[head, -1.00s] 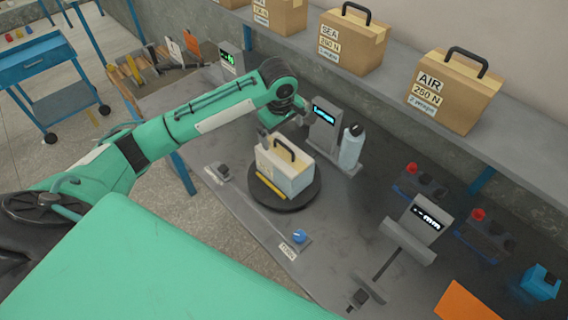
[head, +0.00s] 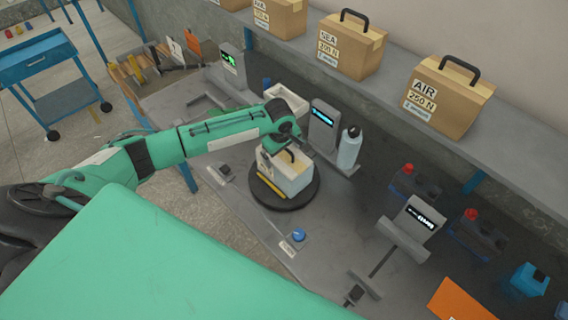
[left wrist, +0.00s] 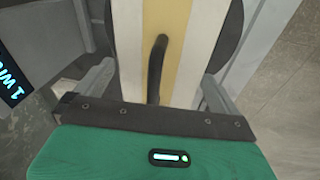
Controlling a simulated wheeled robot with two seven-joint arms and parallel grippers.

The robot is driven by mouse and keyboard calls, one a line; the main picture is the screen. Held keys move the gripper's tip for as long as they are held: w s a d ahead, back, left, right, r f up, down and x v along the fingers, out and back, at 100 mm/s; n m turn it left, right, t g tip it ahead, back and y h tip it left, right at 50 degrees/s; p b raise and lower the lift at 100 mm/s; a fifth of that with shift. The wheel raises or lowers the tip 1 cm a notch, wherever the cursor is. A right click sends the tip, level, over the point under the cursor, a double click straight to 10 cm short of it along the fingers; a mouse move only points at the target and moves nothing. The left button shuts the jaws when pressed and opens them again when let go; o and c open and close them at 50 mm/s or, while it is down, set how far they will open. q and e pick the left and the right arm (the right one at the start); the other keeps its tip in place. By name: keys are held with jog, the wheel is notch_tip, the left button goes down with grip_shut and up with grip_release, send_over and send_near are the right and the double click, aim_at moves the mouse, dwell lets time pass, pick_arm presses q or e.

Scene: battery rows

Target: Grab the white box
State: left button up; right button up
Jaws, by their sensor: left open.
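The white box (head: 293,178), with a tan top and a dark handle (head: 290,154), sits on a round black turntable (head: 284,202) on the grey bench. My left gripper (head: 280,150) is over the box's top, close to the handle. In the left wrist view the open left gripper (left wrist: 155,90) has one finger on each side of the handle (left wrist: 157,66), with the box's white and tan top (left wrist: 165,25) beyond. The fingers appear apart from the handle. My right gripper is not in view.
A display unit (head: 322,128) and a pale bottle (head: 350,147) stand just right of the box. Cardboard boxes (head: 350,45) line the shelf behind. A blue button (head: 298,235) is in front.

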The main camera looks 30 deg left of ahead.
pick_arm(q)
jog(key=c, duration=1.7)
jog(key=shift+w+r, duration=0.1)
jog(key=shift+r, duration=0.05)
